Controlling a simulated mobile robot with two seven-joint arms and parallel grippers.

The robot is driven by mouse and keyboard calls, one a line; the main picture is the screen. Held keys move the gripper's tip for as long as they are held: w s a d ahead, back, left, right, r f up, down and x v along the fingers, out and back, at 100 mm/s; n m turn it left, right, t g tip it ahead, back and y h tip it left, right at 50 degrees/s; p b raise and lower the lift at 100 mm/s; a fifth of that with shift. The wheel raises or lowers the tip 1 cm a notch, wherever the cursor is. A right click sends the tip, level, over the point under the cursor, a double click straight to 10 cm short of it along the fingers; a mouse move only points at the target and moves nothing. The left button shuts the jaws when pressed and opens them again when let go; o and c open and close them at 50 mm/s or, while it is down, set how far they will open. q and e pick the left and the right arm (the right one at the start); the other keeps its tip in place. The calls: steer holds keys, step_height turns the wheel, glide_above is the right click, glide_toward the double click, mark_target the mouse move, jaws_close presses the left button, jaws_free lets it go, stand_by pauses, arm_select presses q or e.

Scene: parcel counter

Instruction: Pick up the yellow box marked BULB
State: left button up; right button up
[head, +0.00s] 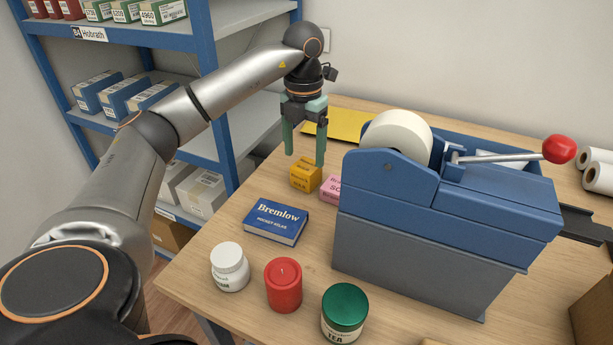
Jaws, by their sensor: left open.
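The small yellow-orange box (305,174) stands on the wooden counter, left of the tape machine. It has dark print on its front, too small to read surely. My left gripper (305,158) hangs pointing down above the box, its two green fingers apart and nothing between them. The fingertips look close to the box, one at its upper left and one over its right side. I cannot tell whether they touch it. My right gripper is not in view.
A pink box (331,189) sits just right of the yellow one. The blue tape dispenser (440,215) blocks the right. A yellow envelope (349,126) lies behind.

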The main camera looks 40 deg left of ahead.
mark_target(306, 165)
arm_select(q)
steer(key=f, duration=0.5)
steer(key=shift+w+d+f, duration=0.1)
steer(key=shift+w+f, duration=0.1)
steer(key=shift+f, duration=0.15)
steer(key=c, duration=1.1)
steer(key=shift+r, duration=0.15)
steer(key=shift+c, duration=0.2)
